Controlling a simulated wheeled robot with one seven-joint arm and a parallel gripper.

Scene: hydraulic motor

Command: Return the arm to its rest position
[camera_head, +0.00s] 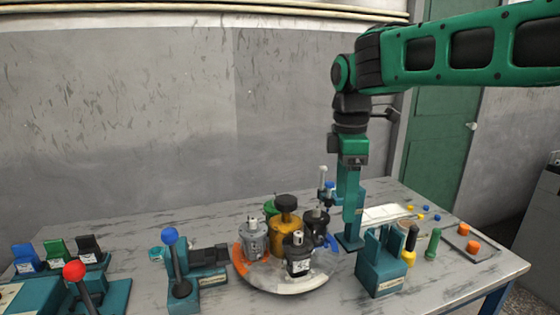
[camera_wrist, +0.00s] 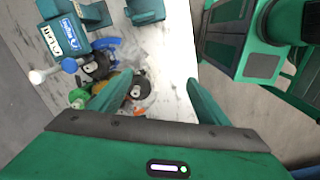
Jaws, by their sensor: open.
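My green arm reaches in from the upper right in the head view and points down. My gripper (camera_head: 353,150) is over the back of the workbench (camera_head: 125,230), by the top of a teal upright stand (camera_head: 349,205). In the wrist view my gripper (camera_wrist: 158,92) has its two green fingers spread apart with nothing held between them. A round rotary tray (camera_head: 285,286) with several motor assemblies is below; it shows partly behind the left finger in the wrist view. The fingertips are hard to make out in the head view.
A blue-knobbed lever (camera_head: 170,236) and a red-knobbed lever (camera_head: 75,271) stand at the left. A teal tool holder (camera_head: 381,264) and orange parts (camera_head: 473,246) are at the right. A grey wall is behind; a green door (camera_head: 440,140) is at the back right.

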